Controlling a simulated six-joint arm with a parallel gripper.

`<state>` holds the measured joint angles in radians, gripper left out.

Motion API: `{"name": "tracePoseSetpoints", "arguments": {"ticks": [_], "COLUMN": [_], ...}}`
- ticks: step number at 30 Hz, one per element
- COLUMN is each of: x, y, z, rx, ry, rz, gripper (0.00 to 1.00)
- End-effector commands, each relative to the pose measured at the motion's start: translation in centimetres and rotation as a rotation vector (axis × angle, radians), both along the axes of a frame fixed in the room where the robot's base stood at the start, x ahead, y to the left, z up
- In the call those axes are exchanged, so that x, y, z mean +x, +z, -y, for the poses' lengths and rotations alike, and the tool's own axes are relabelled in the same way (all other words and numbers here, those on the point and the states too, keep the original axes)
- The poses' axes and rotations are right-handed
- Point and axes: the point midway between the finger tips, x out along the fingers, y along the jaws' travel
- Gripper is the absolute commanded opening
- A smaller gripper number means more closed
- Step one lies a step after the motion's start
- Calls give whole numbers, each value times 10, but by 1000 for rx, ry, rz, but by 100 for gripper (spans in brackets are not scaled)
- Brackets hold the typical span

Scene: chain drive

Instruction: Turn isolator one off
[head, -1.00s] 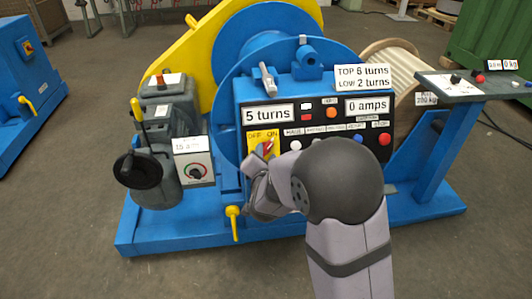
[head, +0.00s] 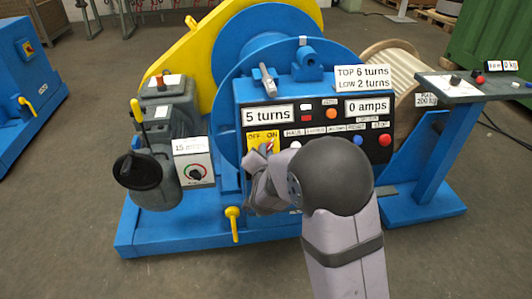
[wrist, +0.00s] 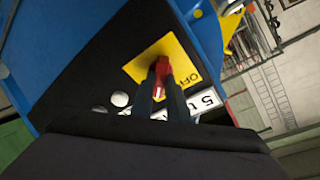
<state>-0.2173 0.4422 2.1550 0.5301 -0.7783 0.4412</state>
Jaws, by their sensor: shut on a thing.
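The isolator is a yellow plate (head: 256,138) marked OFF and ON, on the left of the black control panel. Its red handle (wrist: 161,68) sits between my fingertips in the wrist view. My gripper (head: 264,152) is shut on the red handle, in front of the plate. In the wrist view, my two dark fingers (wrist: 160,85) reach down to the handle, and the word OFF shows to its right. In the head view my gripper hides most of the handle and the lower plate, so its exact angle is hard to tell.
Right of the isolator is a row of labelled buttons, with a blue button (head: 358,141) and a red button (head: 384,140). A "5 turns" display (head: 268,115) is just above. A yellow lever (head: 233,222) stands below left.

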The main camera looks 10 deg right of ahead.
Motion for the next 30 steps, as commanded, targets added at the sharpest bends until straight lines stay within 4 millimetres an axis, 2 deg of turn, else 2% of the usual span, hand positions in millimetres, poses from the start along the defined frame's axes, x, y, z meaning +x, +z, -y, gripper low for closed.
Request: {"name": "tracePoseSetpoints", "arguments": {"ticks": [11, 30], "x": [0, -1], "y": [-1, -1], "z": [1, 2], "rx": [-128, -649], "ry": [64, 324], "rz": [0, -1], "gripper": [0, 0]}}
